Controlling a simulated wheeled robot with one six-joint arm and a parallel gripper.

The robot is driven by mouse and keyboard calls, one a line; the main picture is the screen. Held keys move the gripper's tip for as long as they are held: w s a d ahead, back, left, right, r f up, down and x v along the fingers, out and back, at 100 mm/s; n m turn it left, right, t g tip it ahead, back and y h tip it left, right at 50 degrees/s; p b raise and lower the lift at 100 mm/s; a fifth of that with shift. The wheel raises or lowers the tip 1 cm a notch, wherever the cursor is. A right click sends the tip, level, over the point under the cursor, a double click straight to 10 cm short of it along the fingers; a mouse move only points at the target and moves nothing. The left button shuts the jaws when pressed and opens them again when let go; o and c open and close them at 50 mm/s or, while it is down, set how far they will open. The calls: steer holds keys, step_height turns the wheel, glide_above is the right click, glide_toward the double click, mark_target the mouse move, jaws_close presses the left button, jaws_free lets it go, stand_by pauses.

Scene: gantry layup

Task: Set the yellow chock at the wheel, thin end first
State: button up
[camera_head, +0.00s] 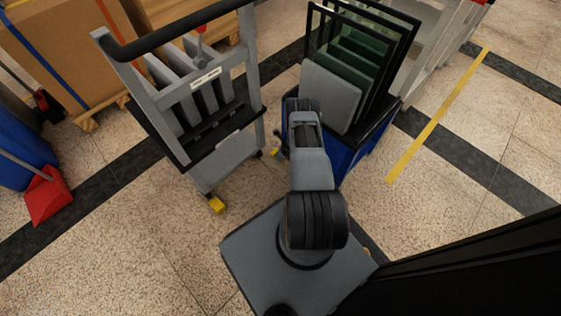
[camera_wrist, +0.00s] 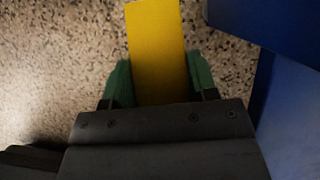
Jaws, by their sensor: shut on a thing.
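My gripper (camera_wrist: 160,82) has green fingers shut on the sides of a yellow chock (camera_wrist: 157,40), which points away from the gripper over the speckled floor. Which end of it is thin cannot be told from this view. A dark wheel (camera_head: 260,154) shows at the cart's right front corner, a little left of the tip. No wheel shows in the wrist view.
Another yellow block (camera_head: 217,204) sits at the cart's left front foot. The blue base (camera_head: 355,156) of the rack of dark panels stands close on the right, and blue surfaces (camera_wrist: 270,22) fill the wrist view's right side. Open floor (camera_head: 140,225) lies front left.

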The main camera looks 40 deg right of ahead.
steer(key=shift+d+f+b, duration=0.2)
steer(key=shift+f+b, duration=0.15)
steer(key=shift+f, duration=0.65)
steer(key=shift+f+b, duration=1)
steer(key=shift+f, duration=0.65)
steer(key=shift+f, duration=0.15)
steer(key=o, duration=1)
steer(key=shift+o, duration=0.2)
steer(key=shift+r, duration=0.3)
steer(key=p+v, duration=0.7)
steer(key=v, duration=0.4)
steer(key=shift+s+r+p, duration=0.2)
steer(key=shift+r+p, duration=0.1)
steer(key=shift+p, duration=0.1)
